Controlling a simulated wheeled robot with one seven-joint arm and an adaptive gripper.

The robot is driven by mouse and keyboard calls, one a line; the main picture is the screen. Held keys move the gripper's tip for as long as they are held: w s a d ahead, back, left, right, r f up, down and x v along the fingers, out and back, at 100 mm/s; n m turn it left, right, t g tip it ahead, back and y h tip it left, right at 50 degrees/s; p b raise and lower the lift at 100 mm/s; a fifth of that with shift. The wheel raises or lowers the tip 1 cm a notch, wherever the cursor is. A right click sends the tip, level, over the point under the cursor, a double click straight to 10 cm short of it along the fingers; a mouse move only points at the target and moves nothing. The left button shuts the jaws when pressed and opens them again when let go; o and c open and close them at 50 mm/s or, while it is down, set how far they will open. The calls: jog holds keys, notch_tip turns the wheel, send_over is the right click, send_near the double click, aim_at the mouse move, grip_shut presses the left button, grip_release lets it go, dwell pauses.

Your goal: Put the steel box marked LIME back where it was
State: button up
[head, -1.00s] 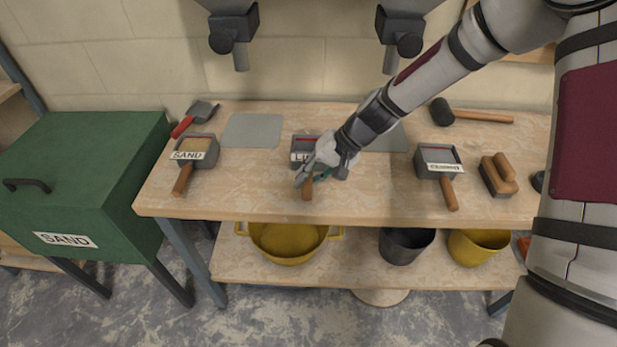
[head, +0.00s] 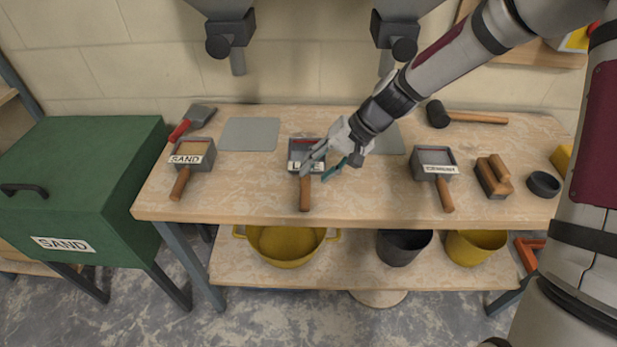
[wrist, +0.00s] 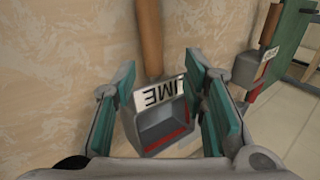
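The steel box marked LIME (head: 306,146) sits on the bench top in the middle, with its wooden handle (head: 305,193) pointing to the front edge. My gripper (head: 323,168) is open and empty, over the right side of the box in the head view; one finger hides part of the label. In the wrist view the LIME box (wrist: 165,127) shows beyond and between the two spread teal-padded fingers (wrist: 160,98), upside down, with a red line inside. No grip on the box or handle shows.
Grey plates (head: 250,134) lie behind. A trowel (head: 192,122), a mallet (head: 465,117) and a wooden float (head: 494,177) also lie there. Hopper spouts (head: 237,62) hang above.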

jog(key=v, duration=0.7)
jog(key=s+d+r+n+t+h, duration=0.1)
jog(key=s+d+r+h, duration=0.25)
jog(key=s+r, duration=0.4)
jog(key=s+d+r+h, duration=0.3)
jog(key=s+d+r, duration=0.15)
jog(key=s, duration=0.55)
jog(key=s+d+r, duration=0.1)
jog(key=s+d, duration=0.1)
jog(key=s, duration=0.4)
jog(key=s+d+r+t, duration=0.1)
jog(key=s+d+r, duration=0.1)
jog(key=s, duration=0.4)
jog(key=shift+s+d+m+t, duration=0.25)
jog(key=shift+d+m+t, duration=0.05)
jog(key=shift+d, duration=0.15)
jog(key=shift+r+h+p, duration=0.1)
jog(key=shift+h+p, duration=0.15)
jog(key=shift+p, duration=0.05)
jog(key=shift+t, duration=0.6)
notch_tip(320, 180, up, 5)
jog(key=p, duration=0.4)
jog(key=shift+r, duration=0.25)
jog(key=shift+w, duration=0.1)
